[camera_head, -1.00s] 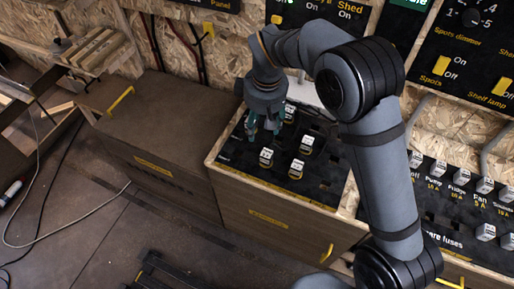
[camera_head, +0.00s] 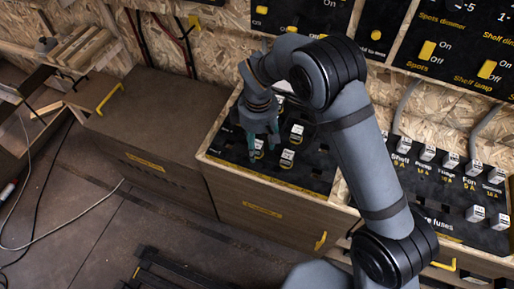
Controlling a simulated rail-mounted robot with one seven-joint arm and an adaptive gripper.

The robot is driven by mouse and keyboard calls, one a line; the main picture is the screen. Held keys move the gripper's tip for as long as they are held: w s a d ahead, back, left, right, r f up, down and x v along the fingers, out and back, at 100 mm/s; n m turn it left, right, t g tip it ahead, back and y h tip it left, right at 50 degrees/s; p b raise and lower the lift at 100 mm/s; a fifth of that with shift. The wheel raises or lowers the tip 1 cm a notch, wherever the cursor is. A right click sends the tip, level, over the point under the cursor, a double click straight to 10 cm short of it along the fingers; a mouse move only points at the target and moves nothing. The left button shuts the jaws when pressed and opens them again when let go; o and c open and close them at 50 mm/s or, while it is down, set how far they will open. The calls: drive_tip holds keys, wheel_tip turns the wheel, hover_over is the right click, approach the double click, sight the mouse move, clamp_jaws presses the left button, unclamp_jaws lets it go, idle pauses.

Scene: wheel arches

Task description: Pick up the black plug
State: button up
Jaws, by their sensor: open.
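My gripper (camera_head: 262,146) points down over the black panel (camera_head: 231,157) on top of a wooden cabinet. Its greenish fingers are open. One finger is close to the left white-topped plug (camera_head: 258,150), which is partly hidden; I cannot tell whether they touch. Other white-topped plugs stand to the right, one at the front (camera_head: 287,158) and one behind it (camera_head: 296,134). Their lower parts look dark with some yellow. I cannot tell which piece is the black plug, and the gripper and arm hide part of the panel.
A second panel with several labelled fuses (camera_head: 474,214) lies to the right, past my arm. A brown cabinet (camera_head: 160,100) with a bare top stands to the left. The wall behind carries switch panels (camera_head: 455,50). A cable (camera_head: 70,233) lies on the floor.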

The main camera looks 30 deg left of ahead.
drive_tip(key=shift+f, duration=0.75)
drive_tip(key=shift+c, duration=0.3)
clamp_jaws()
